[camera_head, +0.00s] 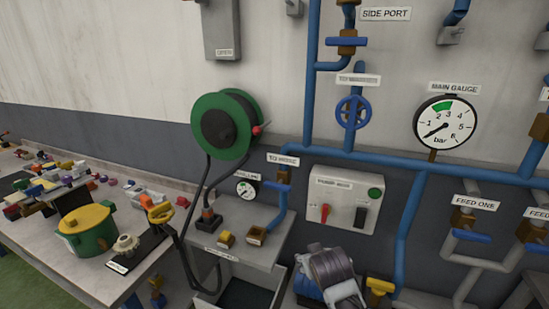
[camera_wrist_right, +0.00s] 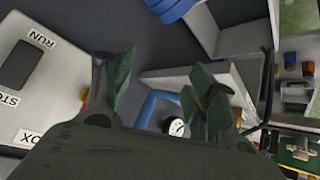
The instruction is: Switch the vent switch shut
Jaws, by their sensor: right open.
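A grey control box (camera_head: 342,200) is on the wall at the centre right, with a red lever (camera_head: 324,213), a dark switch (camera_head: 361,216) and a green round light (camera_head: 375,192). No label that I can read says vent, so I cannot tell which part is the vent switch. In the right wrist view a dark switch plate (camera_wrist_right: 18,65) lies at the left between the words RUN and STO, the latter cut off. My right gripper (camera_wrist_right: 165,78) is open and empty, with the box to its left. In the head view my right wrist is below the box; its fingertips are hidden. My left gripper is not in view.
Blue pipes (camera_head: 400,168) run along the wall, with a blue handwheel (camera_head: 353,111) and the main gauge (camera_head: 446,123) above the box. A shelf (camera_head: 262,255) with small fittings juts out left of my right wrist. A green hose reel (camera_head: 220,125) hangs above it. A cluttered bench (camera_head: 55,255) stands left.

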